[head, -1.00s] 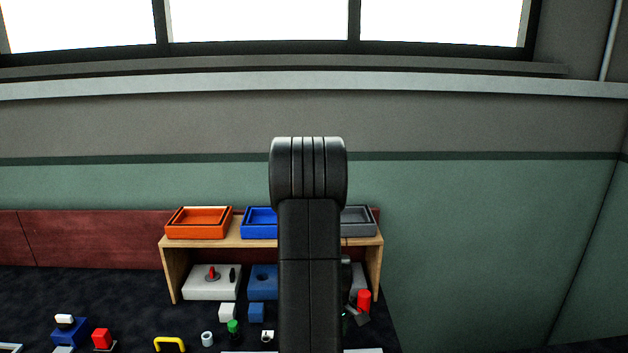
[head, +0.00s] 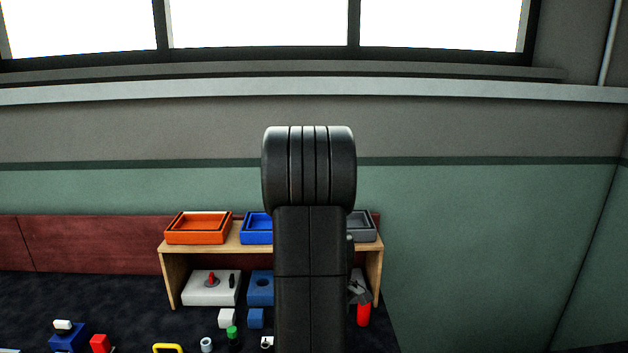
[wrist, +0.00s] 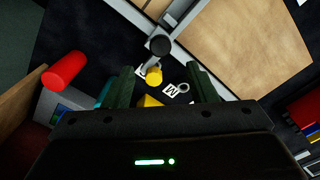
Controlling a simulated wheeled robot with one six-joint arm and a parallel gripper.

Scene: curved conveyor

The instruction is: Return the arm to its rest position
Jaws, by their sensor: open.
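My arm (head: 310,250) rises through the middle of the head view and hides part of the shelf. My gripper (head: 360,291) shows as a small dark shape at the arm's right side, in front of the shelf's right end and just above a red cylinder (head: 363,315). In the wrist view my gripper (wrist: 160,76) has its two dark green fingers spread apart with nothing held. The red cylinder (wrist: 65,70) lies outside them to the left. A small yellow object (wrist: 154,77) is seen between the fingers, below them.
A wooden shelf (head: 170,282) carries an orange tray (head: 197,237), a blue tray (head: 256,236) and a grey tray (head: 363,238). Small parts lie in front. Wall to the right is clear.

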